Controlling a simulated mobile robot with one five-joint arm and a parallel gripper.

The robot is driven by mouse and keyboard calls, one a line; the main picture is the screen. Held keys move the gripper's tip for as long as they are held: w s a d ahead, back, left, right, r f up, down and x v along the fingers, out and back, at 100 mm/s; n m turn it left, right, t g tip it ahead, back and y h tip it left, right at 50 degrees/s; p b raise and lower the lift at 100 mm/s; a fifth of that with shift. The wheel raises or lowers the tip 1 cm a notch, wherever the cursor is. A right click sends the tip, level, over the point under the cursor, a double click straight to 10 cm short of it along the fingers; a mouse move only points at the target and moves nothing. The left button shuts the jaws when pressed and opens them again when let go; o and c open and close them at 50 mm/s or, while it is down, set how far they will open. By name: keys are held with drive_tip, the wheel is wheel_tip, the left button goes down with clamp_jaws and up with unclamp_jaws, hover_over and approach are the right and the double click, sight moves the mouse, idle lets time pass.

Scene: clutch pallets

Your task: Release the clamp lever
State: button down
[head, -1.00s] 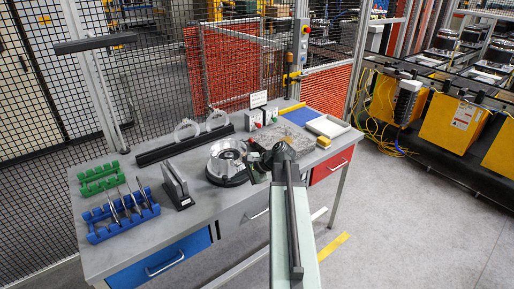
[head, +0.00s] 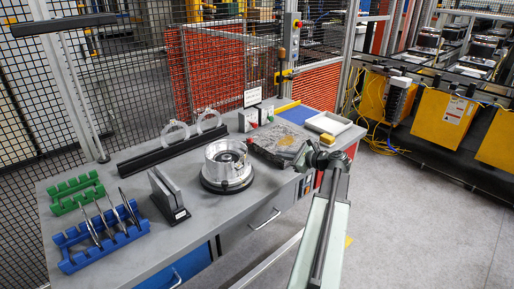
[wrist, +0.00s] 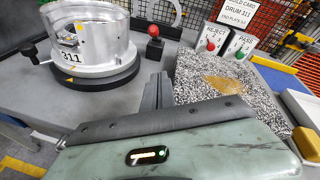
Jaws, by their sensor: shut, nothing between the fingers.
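The round metal drum fixture (wrist: 92,38), marked 311, sits on a black round base on the bench. It also shows in the head view (head: 227,165). In the wrist view a black-knobbed lever (wrist: 36,52) sticks out at the drum's left. A red ball knob (wrist: 154,30) on a short dark post stands to its right. I cannot tell for sure which is the clamp lever. My gripper (wrist: 157,88) is shut and empty, its fingers pointing up the picture below the red knob, apart from both levers. In the head view the gripper is hard to make out beside my arm.
A speckled slab (wrist: 225,80) with a rusty patch lies close right of my fingers. Beyond it stand the REJECT box (wrist: 211,38) and PASS box (wrist: 238,44). A yellow block (head: 327,139) lies in the white tray (head: 340,128). A blue rack (head: 100,235) stands at the left.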

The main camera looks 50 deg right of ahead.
drive_tip(key=b, duration=0.3)
approach(244, 142)
drive_tip(key=d+f, duration=0.1)
drive_tip(key=f, duration=0.3)
drive_tip(key=w+d+f, duration=0.1)
drive_tip(key=shift+d+f, duration=0.35)
drive_tip(key=shift+f, duration=0.05)
drive_tip(key=r+p, duration=0.1)
drive_tip(key=a+r+p, duration=0.1)
drive_tip(key=r, duration=0.1)
drive_tip(key=shift+w+a+r+p, duration=0.1)
drive_tip(key=shift+w+a+p, duration=0.1)
drive_tip(key=shift+w+p, duration=0.2)
drive_tip(key=shift+w+a+r, duration=0.2)
drive_tip(key=shift+w, duration=0.05)
